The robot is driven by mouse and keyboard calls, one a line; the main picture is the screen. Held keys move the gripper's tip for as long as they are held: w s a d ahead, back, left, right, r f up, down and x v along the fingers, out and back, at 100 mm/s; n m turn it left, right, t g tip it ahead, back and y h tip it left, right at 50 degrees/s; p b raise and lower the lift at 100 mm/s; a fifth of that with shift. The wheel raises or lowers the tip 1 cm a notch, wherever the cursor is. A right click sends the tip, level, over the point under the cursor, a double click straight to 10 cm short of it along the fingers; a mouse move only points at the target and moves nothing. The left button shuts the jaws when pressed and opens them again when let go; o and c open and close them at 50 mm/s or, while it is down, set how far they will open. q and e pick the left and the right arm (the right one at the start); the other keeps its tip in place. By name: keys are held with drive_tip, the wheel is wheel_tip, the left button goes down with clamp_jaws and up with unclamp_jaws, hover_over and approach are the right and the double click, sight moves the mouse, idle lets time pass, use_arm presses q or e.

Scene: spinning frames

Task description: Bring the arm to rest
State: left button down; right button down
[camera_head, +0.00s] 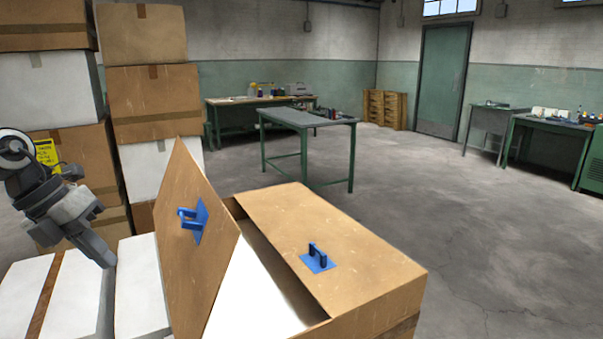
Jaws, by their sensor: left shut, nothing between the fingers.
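My left arm comes in from the left, and its gripper (105,262) is shut and empty. It hangs just above or against the white boxes at the lower left; I cannot tell whether it touches them. It is apart from the cardboard box (375,312) in front. One flap (190,262) of that box stands up at a tilt, with a blue handle (190,220) on it. The other flap (325,235) lies nearly flat, with a second blue handle (317,257). A gap between the flaps shows a white inside. My right gripper is not in view.
Stacked brown and white boxes (155,105) rise behind and beside my left arm. White boxes (70,295) lie below it. A green-legged table (308,118) stands beyond, with workbenches along the walls. The floor (470,230) at the right is clear.

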use_arm(q)
drive_tip(key=s+a+f+n+t+h, duration=0.3)
drive_tip(key=s+a+f+n+t, duration=0.45)
drive_tip(key=a+f+n, duration=0.4)
drive_tip(key=s+f+n+t+y, duration=0.4)
drive_tip(key=s+f+n, duration=0.2)
drive_tip(key=f+n, duration=0.55)
drive_tip(key=s+d+f+n+y, duration=0.2)
drive_tip(key=s+d+f+n, duration=0.35)
drive_tip(key=d+f, duration=0.35)
drive_tip(key=d+f+n+g, duration=0.1)
drive_tip(key=d+f+n, duration=0.1)
drive_tip(key=d, duration=0.7)
drive_tip(key=s+d+f+n+g, duration=0.1)
drive_tip(key=d+n, duration=0.3)
drive_tip(key=d, duration=0.5)
drive_tip(key=shift+d+f+g+h, duration=0.3)
drive_tip(key=shift+f+g+h, duration=0.1)
drive_tip(key=shift+g, duration=0.25)
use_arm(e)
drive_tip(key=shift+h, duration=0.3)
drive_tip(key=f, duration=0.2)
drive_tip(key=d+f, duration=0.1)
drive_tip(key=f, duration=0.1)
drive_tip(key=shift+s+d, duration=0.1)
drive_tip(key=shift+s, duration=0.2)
use_arm(q)
drive_tip(key=shift+s, duration=0.1)
